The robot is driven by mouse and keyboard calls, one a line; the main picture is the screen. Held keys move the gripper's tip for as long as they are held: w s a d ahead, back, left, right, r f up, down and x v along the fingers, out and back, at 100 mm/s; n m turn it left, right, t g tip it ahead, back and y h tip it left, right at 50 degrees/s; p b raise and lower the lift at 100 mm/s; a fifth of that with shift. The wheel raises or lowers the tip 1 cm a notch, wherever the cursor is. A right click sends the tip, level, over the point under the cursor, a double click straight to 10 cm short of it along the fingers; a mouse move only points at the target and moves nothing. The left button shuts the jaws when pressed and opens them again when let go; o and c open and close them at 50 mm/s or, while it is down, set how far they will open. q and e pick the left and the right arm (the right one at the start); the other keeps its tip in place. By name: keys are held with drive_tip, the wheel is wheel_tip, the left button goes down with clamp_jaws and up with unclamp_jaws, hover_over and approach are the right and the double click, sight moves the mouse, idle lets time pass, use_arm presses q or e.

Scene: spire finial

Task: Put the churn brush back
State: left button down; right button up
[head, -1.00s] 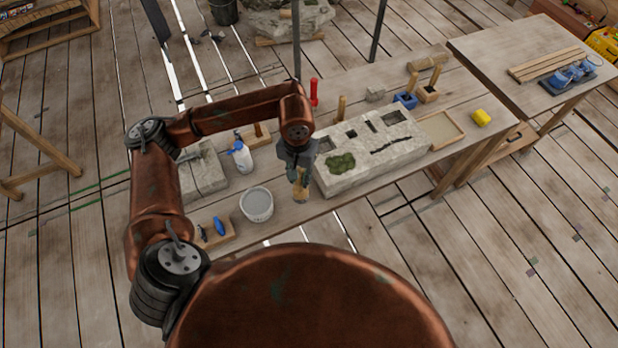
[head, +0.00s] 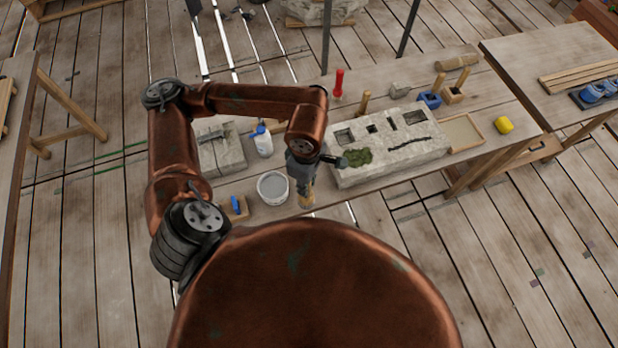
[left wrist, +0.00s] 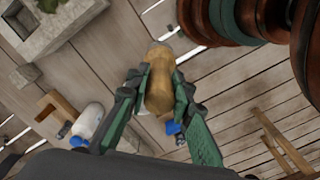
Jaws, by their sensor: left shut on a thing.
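My left gripper (head: 303,180) is shut on a tan, wooden-looking piece, which I take to be the churn brush (head: 306,199). In the head view it points down by the bench's near edge, just right of the white bucket (head: 273,187). In the left wrist view the rounded tan brush (left wrist: 160,72) sits between the green-padded fingers (left wrist: 155,100). The fingers hide part of it, and I cannot make out its bristles. I cannot tell whether its lower end touches the bench. My right gripper is not in view.
The bench (head: 345,205) carries a carved stone block (head: 400,155) with a green patch, right of my gripper. A white bottle with a blue cap (head: 263,142) and a small wooden block with a blue tool (head: 236,207) are left. A yellow sponge-like block (head: 504,125) lies far right.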

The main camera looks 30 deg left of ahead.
use_arm(q)
drive_tip(key=shift+w+a, duration=0.1)
drive_tip(key=shift+w, duration=0.05)
drive_tip(key=w+a+f+p, duration=0.4)
drive_tip(key=w+a+f, duration=0.2)
drive_tip(key=w+f, duration=0.6)
drive_tip(key=shift+f, duration=0.6)
drive_tip(key=c, duration=2.2)
unclamp_jaws()
drive_tip(key=shift+f, duration=0.1)
drive_tip(key=o, duration=0.5)
drive_tip(key=shift+a, duration=0.1)
